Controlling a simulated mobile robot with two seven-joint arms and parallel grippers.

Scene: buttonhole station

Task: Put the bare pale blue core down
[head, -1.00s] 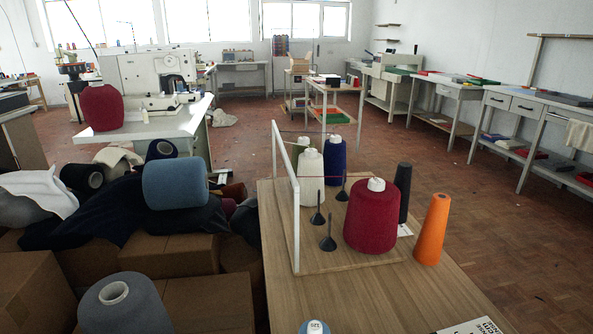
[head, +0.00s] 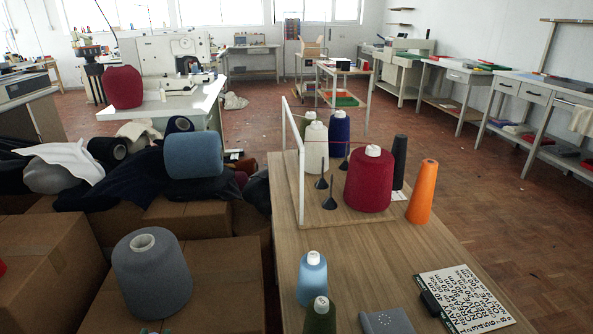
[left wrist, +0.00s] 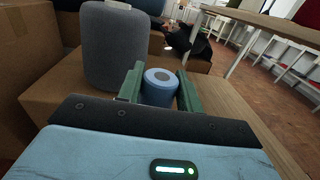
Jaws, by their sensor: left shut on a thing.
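The bare pale blue core (left wrist: 161,86) is in the left wrist view, a short cylinder with a round opening in its top. My left gripper (left wrist: 160,80) is shut on it, with one green finger on either side. The core looks upright. A cardboard box (left wrist: 50,104) lies behind and around it in the picture; its underside is hidden, so I cannot tell whether it touches anything. My right gripper is in neither view.
A large grey-blue cone (head: 152,275) stands on a cardboard box (head: 215,270), close left of my gripper in the wrist view (left wrist: 112,45). The wooden table (head: 450,245) holds a crimson cone (head: 369,180), an orange cone (head: 422,192) and a light blue cone (head: 312,278).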

